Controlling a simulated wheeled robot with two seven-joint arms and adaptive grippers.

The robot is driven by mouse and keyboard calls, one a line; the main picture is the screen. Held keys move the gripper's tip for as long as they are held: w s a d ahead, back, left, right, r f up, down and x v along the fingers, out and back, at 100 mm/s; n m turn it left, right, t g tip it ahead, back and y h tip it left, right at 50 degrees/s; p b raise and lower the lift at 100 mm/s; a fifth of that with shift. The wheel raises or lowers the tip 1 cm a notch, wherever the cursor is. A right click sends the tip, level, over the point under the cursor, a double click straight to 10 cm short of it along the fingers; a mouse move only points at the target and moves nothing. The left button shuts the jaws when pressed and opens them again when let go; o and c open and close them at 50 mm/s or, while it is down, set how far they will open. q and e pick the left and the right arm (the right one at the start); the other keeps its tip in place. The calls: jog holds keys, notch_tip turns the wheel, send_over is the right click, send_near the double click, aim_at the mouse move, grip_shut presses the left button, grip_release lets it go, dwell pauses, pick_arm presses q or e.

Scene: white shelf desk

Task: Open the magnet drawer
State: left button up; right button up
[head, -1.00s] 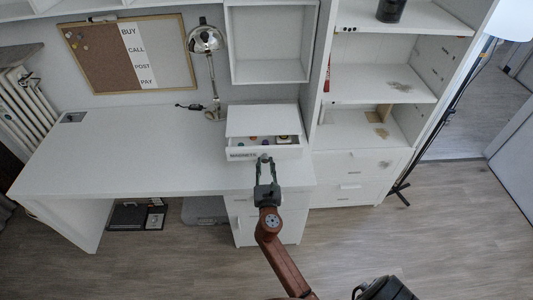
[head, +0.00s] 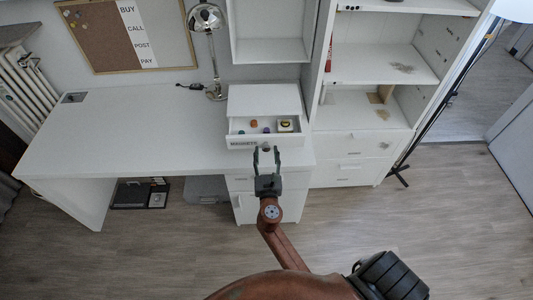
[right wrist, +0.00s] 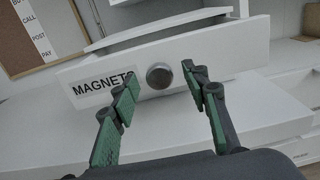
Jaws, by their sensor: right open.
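The white magnet drawer (head: 240,137) sits in a small white box unit on the right part of the desk. It is pulled out, and several small coloured items show inside. In the right wrist view its front (right wrist: 225,55) carries a "MAGNETS" label (right wrist: 103,88) and a round metal knob (right wrist: 160,75). My right gripper (head: 266,150) is in front of the drawer. In the right wrist view its two green-padded fingers (right wrist: 160,85) are apart, one to each side of the knob in the picture, and not closed on it. My left gripper is not in view.
The white desk top (head: 130,135) is mostly clear. A metal lamp (head: 208,50) stands behind, left of the drawer unit. White shelves (head: 370,65) rise on the right. A corkboard (head: 125,35) hangs on the wall.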

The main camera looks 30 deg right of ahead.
jog(key=shift+s, duration=0.1)
jog(key=v, duration=0.7)
jog(key=shift+s+a, duration=0.15)
dwell(0.3)
